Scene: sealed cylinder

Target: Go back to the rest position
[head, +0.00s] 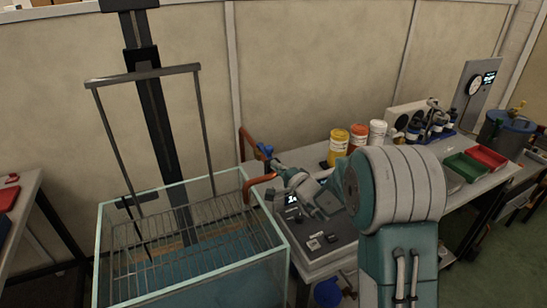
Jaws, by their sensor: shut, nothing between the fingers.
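My arm, teal and pale grey, rises in front of the workbench and bends left. My gripper (281,170) is small in the head view, at the arm's left end. It is shut, and I see nothing held in it. It is near the glass tank's right rear corner, close to a copper-coloured pipe (262,180) and a blue valve handle (264,151). I cannot tell whether it touches them. My arm hides part of the bench.
The glass tank (285,250) holds a wire rack (195,235) and blue liquid. A dark post (155,110) stands behind it. The bench carries yellow (338,145), orange (358,138) and white (377,133) jars, and green (467,167) and red (487,156) trays. Floor shows at lower right.

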